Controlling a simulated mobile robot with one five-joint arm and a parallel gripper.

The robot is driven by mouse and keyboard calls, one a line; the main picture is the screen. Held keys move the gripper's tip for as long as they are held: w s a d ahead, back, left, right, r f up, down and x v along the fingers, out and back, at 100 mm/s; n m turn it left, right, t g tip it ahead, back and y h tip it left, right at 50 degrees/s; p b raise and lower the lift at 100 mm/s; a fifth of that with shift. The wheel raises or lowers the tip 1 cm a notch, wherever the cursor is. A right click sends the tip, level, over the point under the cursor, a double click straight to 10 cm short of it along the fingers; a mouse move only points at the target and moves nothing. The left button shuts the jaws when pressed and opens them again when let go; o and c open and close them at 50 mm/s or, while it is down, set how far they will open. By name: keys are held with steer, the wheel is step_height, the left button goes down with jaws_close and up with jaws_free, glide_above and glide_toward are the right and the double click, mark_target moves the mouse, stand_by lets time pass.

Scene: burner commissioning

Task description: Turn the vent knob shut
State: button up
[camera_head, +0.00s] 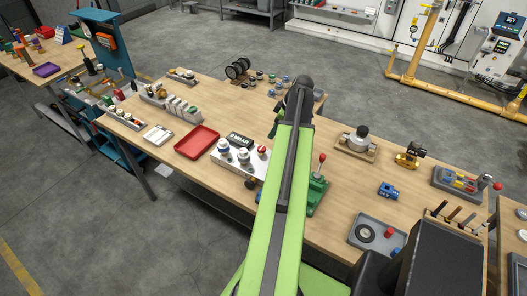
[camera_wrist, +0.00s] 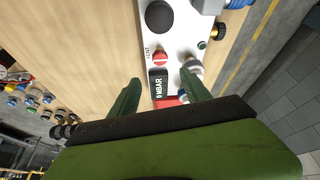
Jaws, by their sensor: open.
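The vent knob (camera_wrist: 160,58) is a small red-topped knob beside the printed word VENT on a white panel (camera_wrist: 176,40) in the wrist view. A black display reading 0 MBAR (camera_wrist: 158,86) lies just below it. My gripper (camera_wrist: 160,76) is open, with its two green fingers spread either side of the display and pointing toward the knob. Nothing is visibly held between them. In the head view the white panel (camera_head: 252,172) carries blue-and-white knobs and a red knob (camera_head: 262,149). My gripper is hidden behind my arm there.
A large black knob (camera_wrist: 160,16) and a grey-white knob (camera_wrist: 192,66) stand near the vent knob. In the head view a red tray (camera_head: 197,142) lies left of the panel. A green lever fixture (camera_head: 316,190) stands right, partly behind my arm.

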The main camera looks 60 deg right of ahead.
mark_target(262, 148)
steer(key=b+x, duration=1)
steer(key=x, duration=0.3)
steer(key=shift+f+b, duration=0.25)
steer(key=shift+b, duration=0.1)
jaws_close()
